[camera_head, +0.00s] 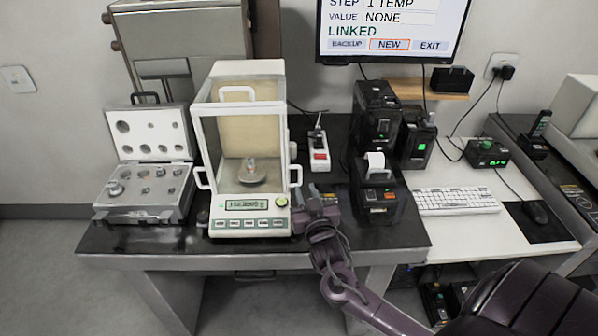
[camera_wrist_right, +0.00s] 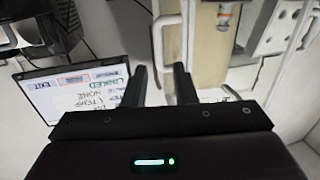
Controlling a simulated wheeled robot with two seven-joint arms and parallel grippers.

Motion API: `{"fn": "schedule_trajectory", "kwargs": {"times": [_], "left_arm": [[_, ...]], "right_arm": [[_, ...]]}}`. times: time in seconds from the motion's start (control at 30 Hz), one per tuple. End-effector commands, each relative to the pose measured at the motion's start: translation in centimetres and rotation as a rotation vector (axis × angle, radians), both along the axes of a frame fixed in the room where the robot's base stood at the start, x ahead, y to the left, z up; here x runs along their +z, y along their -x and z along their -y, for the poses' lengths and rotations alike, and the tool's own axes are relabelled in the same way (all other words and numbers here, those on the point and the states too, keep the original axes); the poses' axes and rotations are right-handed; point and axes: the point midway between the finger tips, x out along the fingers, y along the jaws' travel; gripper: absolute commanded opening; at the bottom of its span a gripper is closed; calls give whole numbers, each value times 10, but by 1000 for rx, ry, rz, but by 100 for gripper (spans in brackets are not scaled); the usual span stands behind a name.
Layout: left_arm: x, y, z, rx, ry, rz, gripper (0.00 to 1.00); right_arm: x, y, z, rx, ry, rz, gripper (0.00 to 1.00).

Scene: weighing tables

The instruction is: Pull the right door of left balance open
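The left balance (camera_head: 247,222) is a white box with clear walls on the dark table. A small object stands on its round pan (camera_head: 252,179). The white handle of its right door (camera_head: 297,174) sticks out on the right side; the door looks shut. My right gripper (camera_head: 308,203) is beside the balance's right side, just below and near this handle. In the right wrist view the two dark fingers (camera_wrist_right: 161,72) are apart, with the white handle (camera_wrist_right: 157,40) just beyond and between their tips. I cannot tell whether they touch it. My left gripper is out of view.
An open case of weights (camera_head: 150,165) stands left of the balance. A black printer (camera_head: 380,190) and a power strip (camera_head: 319,150) are to the right. A monitor (camera_head: 392,30) hangs behind. A keyboard (camera_head: 455,201) lies on the white table.

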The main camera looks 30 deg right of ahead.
Motion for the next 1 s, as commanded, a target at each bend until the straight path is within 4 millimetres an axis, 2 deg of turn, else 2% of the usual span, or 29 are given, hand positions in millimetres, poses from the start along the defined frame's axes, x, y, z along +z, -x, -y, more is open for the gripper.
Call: {"fn": "schedule_trajectory", "kwargs": {"times": [0.23, 0.5, 0.63, 0.9, 0.93, 1.0], "left_arm": [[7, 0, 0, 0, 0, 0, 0], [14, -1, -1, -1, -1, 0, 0], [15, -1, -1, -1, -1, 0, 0], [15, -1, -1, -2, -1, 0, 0], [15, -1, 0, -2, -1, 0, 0], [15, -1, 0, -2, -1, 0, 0]], "right_arm": [[7, -28, 12, -3, 8, 21, 25], [5, -64, 25, -3, 6, 18, 25], [4, -72, 28, -2, 6, 17, 25], [3, -73, 28, -2, 6, 16, 25], [3, -73, 28, -2, 6, 16, 24], [3, -73, 28, -2, 6, 16, 15]]}}
